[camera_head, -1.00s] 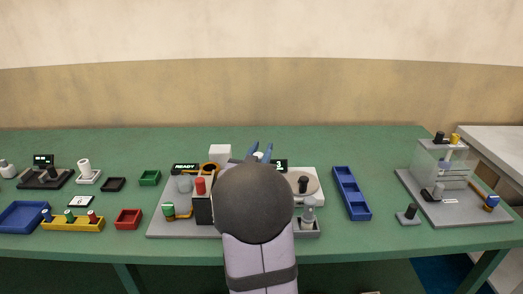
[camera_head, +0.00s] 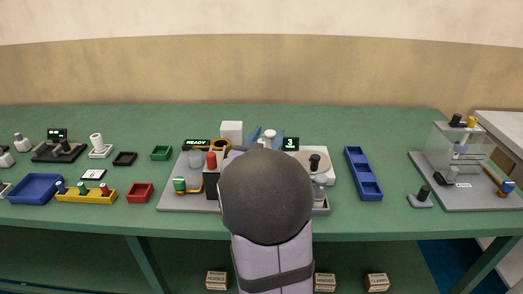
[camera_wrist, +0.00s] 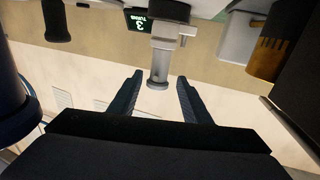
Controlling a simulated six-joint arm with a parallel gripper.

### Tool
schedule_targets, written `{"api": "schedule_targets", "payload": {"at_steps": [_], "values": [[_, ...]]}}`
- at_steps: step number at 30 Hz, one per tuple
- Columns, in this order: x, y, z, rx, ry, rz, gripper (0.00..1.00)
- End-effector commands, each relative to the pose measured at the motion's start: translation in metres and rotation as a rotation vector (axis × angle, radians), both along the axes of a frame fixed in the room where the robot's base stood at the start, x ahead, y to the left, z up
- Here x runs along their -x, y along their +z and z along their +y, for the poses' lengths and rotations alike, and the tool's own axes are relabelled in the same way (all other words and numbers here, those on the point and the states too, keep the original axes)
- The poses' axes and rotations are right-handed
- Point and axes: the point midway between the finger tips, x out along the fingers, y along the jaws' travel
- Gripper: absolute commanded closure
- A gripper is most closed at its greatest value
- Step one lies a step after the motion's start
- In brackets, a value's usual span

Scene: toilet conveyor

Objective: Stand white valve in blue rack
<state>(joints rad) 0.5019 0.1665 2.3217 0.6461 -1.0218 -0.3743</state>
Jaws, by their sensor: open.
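The white valve (camera_wrist: 160,60), a pale stem with a flared end and a side nub, appears in the wrist view beyond my fingertips, roughly in line with the gap. Its far end meets a black round part (camera_wrist: 163,11). In the head view its white top (camera_head: 269,134) shows between my blue fingers. My gripper (camera_wrist: 156,85) is open, with nothing clasped in it. I cannot tell whether the valve tip lies between the fingers in depth. The blue rack (camera_head: 354,160), a long tray with several compartments, lies right of the workstation and looks empty.
A display reading 3 (camera_head: 290,143) stands beside the valve. A white block (camera_head: 231,131) and red-topped part (camera_head: 211,160) are left of my arm. A grey-topped part (camera_head: 320,183) stands to the right. Green table shows around the rack.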

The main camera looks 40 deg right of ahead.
Motion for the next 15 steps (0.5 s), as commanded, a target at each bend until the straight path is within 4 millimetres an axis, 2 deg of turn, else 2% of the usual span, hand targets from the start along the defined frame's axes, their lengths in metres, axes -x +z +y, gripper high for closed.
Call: {"api": "schedule_targets", "payload": {"at_steps": [1, 6, 15], "values": [[0.003, 0.0, 0.01, 0.001, 0.005, -0.001, 0.56], [0.018, 0.001, 0.035, 0.0, 0.004, -0.001, 0.56], [0.033, 0.001, 0.059, 0.001, 0.001, -0.001, 0.56]]}}
